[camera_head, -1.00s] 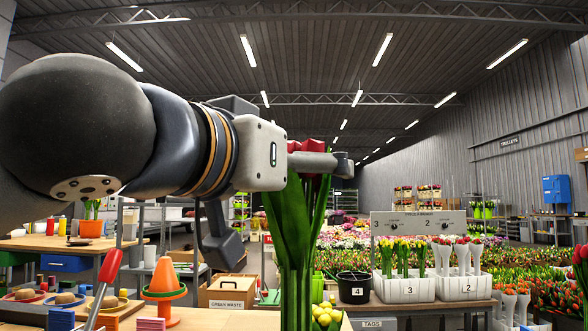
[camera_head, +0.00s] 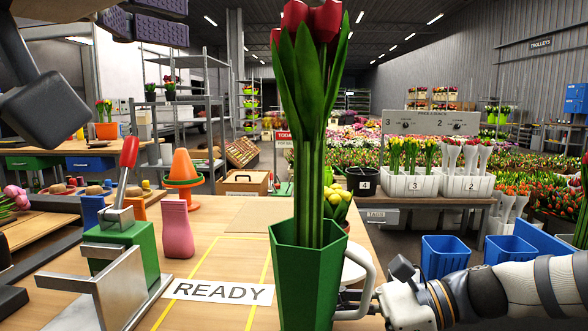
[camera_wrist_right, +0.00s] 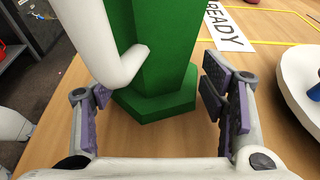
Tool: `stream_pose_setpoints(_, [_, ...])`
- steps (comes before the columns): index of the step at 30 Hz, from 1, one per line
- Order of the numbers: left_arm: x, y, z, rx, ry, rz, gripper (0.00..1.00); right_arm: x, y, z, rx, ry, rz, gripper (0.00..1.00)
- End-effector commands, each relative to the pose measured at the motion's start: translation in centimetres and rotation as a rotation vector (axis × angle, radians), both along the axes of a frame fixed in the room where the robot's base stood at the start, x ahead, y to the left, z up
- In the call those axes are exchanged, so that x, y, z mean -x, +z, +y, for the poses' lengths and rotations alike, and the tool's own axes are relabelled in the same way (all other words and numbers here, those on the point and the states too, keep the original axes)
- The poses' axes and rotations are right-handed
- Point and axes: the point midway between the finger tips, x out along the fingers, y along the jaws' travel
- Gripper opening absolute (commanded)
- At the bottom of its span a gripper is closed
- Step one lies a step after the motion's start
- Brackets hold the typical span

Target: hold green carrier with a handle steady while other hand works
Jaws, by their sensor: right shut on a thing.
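The green carrier (camera_head: 305,285) is a tall green vase-like holder with a white handle (camera_head: 368,262) on its right. Red tulips (camera_head: 312,20) with long green stems stand upright in it. In the right wrist view its green wall (camera_wrist_right: 165,50) and wider foot show on or close over the wooden table. My left gripper (camera_head: 150,18) is partly in view at the upper left, cut by the frame edge.
A green block with a metal bracket and red lever (camera_head: 125,245), a pink piece (camera_head: 177,230) and an orange cone (camera_head: 184,167) stand further left. Blue bins (camera_head: 447,257) are at right.

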Motion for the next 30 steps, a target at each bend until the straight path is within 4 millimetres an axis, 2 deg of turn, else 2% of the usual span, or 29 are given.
stream_pose_setpoints(6, [0.0, 0.0, 0.0, 0.000, -0.001, 0.000, 0.94, 0.1, -0.4, 0.0, 0.005, 0.000, 0.006, 0.44])
stream_pose_setpoints(7, [0.0, 0.0, 0.0, 0.000, -0.001, 0.000, 0.94, 0.1, -0.4, 0.0, 0.005, 0.000, 0.006, 0.70])
stream_pose_setpoints(9, [-0.1, 0.0, 0.0, 0.000, -0.001, 0.000, 0.94, 0.1, -0.3, 0.0, 0.005, 0.000, 0.005, 0.86])
stream_pose_setpoints(10, [-0.1, 0.0, 0.0, 0.000, -0.001, 0.000, 0.94, 0.1, -0.3, 0.0, 0.004, 0.000, 0.005, 0.89])
stream_pose_setpoints(21, [0.0, 0.0, -0.1, 0.000, -0.001, 0.000, 0.94, 0.0, 0.1, -0.5, 0.001, -0.001, 0.001, 0.89])
stream_pose_setpoints(23, [0.0, 0.0, -0.1, 0.000, -0.001, 0.000, 0.94, -0.1, 0.4, -1.5, 0.002, -0.003, -0.002, 0.89])
stream_pose_setpoints(30, [0.0, 0.0, -0.1, 0.000, -0.001, 0.000, 0.94, -0.1, 2.3, -7.7, 0.001, -0.004, -0.001, 0.89])
